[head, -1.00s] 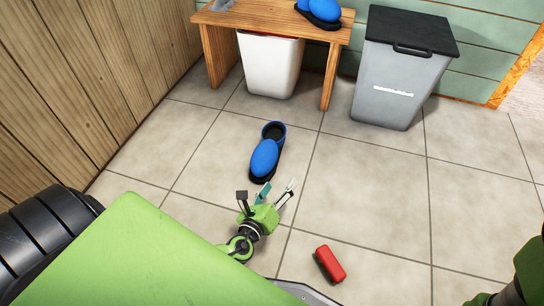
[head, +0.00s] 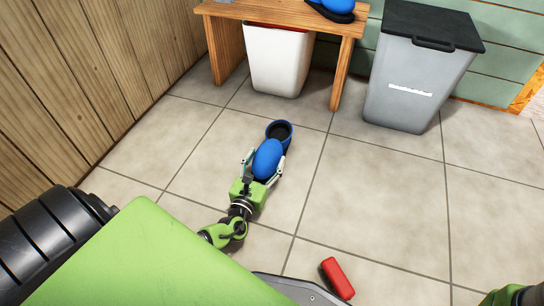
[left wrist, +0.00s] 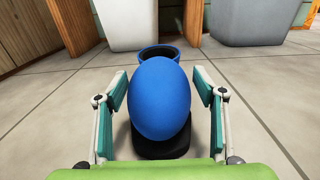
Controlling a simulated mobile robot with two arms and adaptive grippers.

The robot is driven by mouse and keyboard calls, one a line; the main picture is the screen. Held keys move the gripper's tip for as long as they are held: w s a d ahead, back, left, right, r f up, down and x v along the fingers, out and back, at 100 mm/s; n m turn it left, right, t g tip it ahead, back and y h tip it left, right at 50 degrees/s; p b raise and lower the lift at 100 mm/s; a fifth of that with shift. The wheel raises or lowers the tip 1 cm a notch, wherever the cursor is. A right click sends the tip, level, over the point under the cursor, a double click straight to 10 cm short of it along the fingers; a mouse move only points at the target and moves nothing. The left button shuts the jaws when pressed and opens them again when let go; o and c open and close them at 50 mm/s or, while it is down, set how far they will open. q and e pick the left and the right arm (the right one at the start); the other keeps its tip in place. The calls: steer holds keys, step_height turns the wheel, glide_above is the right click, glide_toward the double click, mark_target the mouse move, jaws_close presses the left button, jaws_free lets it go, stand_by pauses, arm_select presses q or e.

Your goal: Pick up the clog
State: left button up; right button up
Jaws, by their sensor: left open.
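The blue clog (head: 267,158) with a dark sole lies on the tiled floor, its open heel end pointing away toward the bench. In the left wrist view the clog (left wrist: 160,98) fills the middle, rounded toe toward me. My left gripper (head: 262,166) is open, with one finger on each side of the clog's toe. In the left wrist view the gripper (left wrist: 160,98) shows a gap between each finger and the clog. My right gripper cannot be made out; only part of a green and dark arm shows at the lower right of the head view.
A wooden bench (head: 280,12) stands at the back with another blue clog (head: 332,8) on it. A white bin (head: 277,62) is under it and a grey lidded bin (head: 412,88) stands right. A red object (head: 337,278) lies on the floor near me. Floor around the clog is clear.

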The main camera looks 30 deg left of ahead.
mark_target(270, 149)
arm_select(q)
steer(key=b+x, duration=0.2)
steer(key=x, duration=0.2)
steer(key=shift+s+a, duration=0.1)
steer(key=shift+a, duration=0.05)
steer(key=shift+w+a, duration=0.1)
steer(key=shift+w, duration=0.3)
steer(key=shift+r, duration=0.1)
steer(key=c, duration=1.8)
jaws_close()
steer(key=shift+r, duration=0.15)
